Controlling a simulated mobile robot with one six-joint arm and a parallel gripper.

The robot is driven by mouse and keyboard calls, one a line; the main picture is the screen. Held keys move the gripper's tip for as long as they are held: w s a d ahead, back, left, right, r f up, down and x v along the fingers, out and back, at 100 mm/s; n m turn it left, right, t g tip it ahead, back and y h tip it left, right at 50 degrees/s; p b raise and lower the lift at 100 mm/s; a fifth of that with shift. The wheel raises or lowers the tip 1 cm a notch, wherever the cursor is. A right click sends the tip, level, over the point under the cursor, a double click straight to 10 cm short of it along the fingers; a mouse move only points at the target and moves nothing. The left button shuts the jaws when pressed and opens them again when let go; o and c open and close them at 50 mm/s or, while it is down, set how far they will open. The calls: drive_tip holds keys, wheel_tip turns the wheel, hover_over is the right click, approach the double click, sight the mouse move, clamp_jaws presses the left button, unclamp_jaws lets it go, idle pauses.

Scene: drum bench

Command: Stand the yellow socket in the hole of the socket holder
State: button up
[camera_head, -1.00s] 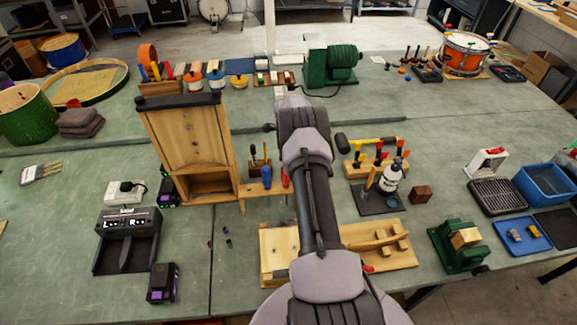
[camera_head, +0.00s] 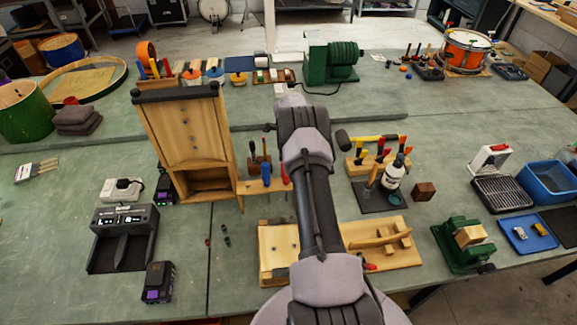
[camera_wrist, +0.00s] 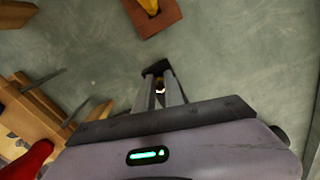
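In the head view my own arm hides the gripper. A small brown block (camera_head: 424,191) stands right of the white bottle; it may be the socket holder, but I cannot make out a hole. In the wrist view, a reddish-brown block (camera_wrist: 168,19) with a yellow part on it lies beyond the fingertips, cut by the top edge. I cannot tell whether they are the same block.
Small dark pieces with red and green marks (camera_head: 226,240) lie on the bench left of my arm. A wooden cabinet (camera_head: 185,135), a clamp rack (camera_head: 377,160) and a green vise (camera_head: 462,247) stand around. In the wrist view, wooden parts (camera_wrist: 30,112) and a red handle (camera_wrist: 32,158) are close at left.

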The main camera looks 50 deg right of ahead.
drive_tip(key=o, duration=0.5)
drive_tip(key=shift+o, duration=0.2)
drive_tip(key=shift+r, duration=0.1)
wheel_tip(320, 180, up, 17)
drive_tip(key=p, duration=0.2)
drive_tip(key=shift+r+p, duration=0.15)
drive_tip(key=shift+p, duration=0.2)
